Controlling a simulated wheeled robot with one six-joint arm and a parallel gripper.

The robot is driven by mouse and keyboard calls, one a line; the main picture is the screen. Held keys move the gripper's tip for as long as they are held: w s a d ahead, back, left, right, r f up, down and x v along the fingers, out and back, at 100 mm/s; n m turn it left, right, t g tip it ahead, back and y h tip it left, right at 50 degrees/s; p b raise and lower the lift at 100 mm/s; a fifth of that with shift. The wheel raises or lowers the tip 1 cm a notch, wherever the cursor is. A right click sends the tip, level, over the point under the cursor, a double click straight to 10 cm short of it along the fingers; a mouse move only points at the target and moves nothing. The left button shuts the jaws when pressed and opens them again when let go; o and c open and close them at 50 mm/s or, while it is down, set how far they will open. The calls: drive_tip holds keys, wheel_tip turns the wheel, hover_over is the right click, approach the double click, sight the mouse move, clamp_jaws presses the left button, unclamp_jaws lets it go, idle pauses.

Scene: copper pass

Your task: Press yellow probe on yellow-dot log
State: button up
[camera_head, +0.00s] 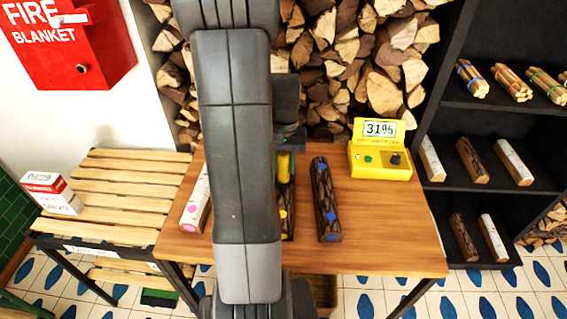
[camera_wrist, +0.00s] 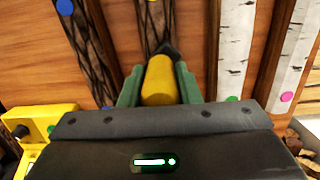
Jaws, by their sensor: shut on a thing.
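The yellow probe (camera_wrist: 158,82) is held between the two green fingers of my gripper (camera_wrist: 160,88). In the head view the probe (camera_head: 284,168) shows just right of my arm, pointing down. Its dark tip lies over the dark-barked yellow-dot log (camera_wrist: 150,32); I cannot tell for sure whether it touches. In the head view this log (camera_head: 288,226) is mostly hidden behind my arm. The yellow meter (camera_head: 369,165) stands at the table's back right, its display reading 31%; part of it shows in the wrist view (camera_wrist: 45,118).
A dark blue-dot log (camera_head: 325,195) lies right of the yellow-dot log. A birch pink-dot log (camera_head: 194,203) lies left. A birch green-dot log (camera_wrist: 236,50) lies between, hidden by my arm in the head view. The table's front right (camera_head: 390,230) is clear.

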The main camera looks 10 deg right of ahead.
sight(283, 155)
idle(0.4)
drive_tip(key=shift+r+p, duration=2.9)
drive_tip(key=shift+r, duration=0.65)
drive_tip(key=shift+f, duration=0.1)
